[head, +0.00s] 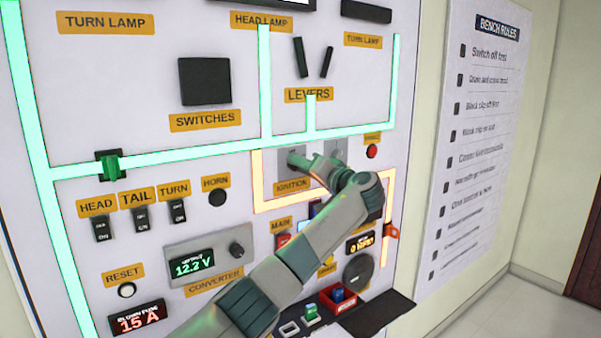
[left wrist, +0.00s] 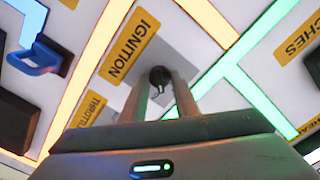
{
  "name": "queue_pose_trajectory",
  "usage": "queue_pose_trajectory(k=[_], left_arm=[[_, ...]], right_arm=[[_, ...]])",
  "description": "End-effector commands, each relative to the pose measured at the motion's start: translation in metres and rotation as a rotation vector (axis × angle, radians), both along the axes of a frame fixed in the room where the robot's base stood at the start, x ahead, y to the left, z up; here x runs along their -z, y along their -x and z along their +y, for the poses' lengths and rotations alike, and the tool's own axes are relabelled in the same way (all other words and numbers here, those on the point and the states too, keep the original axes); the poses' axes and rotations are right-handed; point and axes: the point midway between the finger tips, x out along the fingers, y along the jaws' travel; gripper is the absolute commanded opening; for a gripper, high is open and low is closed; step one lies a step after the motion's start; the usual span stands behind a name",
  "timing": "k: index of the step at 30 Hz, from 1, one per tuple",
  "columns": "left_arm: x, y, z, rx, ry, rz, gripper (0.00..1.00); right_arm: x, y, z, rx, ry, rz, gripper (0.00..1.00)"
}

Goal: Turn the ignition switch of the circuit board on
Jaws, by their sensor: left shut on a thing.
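The ignition switch is a small dark knob (left wrist: 160,77) on a grey plate, beside the orange IGNITION label (left wrist: 131,45) in the left wrist view. In the head view the label (head: 291,185) shows below the grey plate, and the knob is mostly hidden by my gripper. My left gripper (head: 304,160) reaches up from the lower middle to the switch. In the left wrist view its two fingers (left wrist: 162,98) stand on either side of the knob, shut on it. My right gripper is in neither view.
The upright white board carries a lit green strip (head: 200,153) and an orange strip (head: 257,180) around the ignition area. A converter (head: 210,252) reads 12.2 V. A dark tray (head: 375,317) juts out at the lower right.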

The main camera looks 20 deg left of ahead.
Motion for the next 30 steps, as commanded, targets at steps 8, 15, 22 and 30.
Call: queue_pose_trajectory(k=[8,15,22,30], left_arm=[[0.0021,-0.0006,-0.0014,0.002,-0.121,0.159,0.05],[0.0018,-0.0005,-0.001,0.001,-0.174,0.227,0.05],[0.0016,-0.0006,-0.0011,0.001,-0.187,0.241,0.05],[0.0016,-0.0007,-0.0012,0.001,-0.186,0.241,0.32]], right_arm=[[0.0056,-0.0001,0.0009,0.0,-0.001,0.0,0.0],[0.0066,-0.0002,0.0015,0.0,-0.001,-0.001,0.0],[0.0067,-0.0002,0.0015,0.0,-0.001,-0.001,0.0],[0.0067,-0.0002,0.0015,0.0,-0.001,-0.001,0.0]])
